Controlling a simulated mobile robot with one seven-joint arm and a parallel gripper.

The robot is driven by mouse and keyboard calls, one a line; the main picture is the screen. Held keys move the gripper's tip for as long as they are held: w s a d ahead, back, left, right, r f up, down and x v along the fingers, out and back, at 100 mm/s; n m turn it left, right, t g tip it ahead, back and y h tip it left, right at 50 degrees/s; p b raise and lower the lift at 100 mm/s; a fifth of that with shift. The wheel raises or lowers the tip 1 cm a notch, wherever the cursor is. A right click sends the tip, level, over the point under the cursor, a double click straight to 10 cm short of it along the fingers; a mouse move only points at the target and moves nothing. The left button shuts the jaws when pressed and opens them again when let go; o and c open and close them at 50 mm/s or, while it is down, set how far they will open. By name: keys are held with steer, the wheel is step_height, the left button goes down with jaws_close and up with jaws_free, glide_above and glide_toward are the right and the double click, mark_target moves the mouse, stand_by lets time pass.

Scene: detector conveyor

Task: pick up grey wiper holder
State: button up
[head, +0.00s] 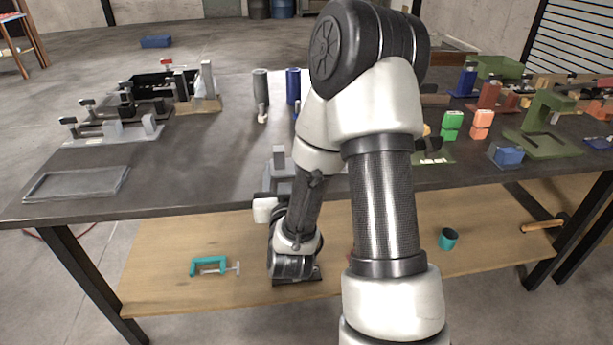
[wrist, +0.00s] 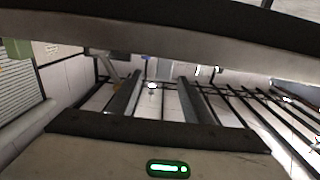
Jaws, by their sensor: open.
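A grey piece with an upright tab (head: 279,160), which looks like the grey wiper holder, stands near the table's front edge in the head view. My arm hides part of it, so I cannot make out its whole shape. My forearm and wrist hang just in front of it, at and below the table edge. My gripper (wrist: 160,78) shows in the wrist view with its two dark fingers apart and nothing between them. The fingertips cannot be made out in the head view. The holder cannot be made out in the wrist view.
The dark table (head: 205,160) has bare room left of the holder. A shallow grey tray (head: 76,183) lies at the front left, with clamp fixtures (head: 112,131) behind. Grey (head: 261,86) and blue (head: 293,86) cylinders stand behind. A teal clamp (head: 209,266) lies on the lower shelf.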

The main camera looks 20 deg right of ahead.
mark_target(279, 156)
steer(key=shift+x, duration=1)
steer(key=shift+a+b+x, duration=0.2)
steer(key=shift+x, duration=1.35)
steer(key=shift+a+b+x, duration=0.15)
steer(key=shift+x, duration=1.4)
steer(key=shift+w+r, duration=0.1)
steer(key=shift+c, duration=0.4)
jaws_close()
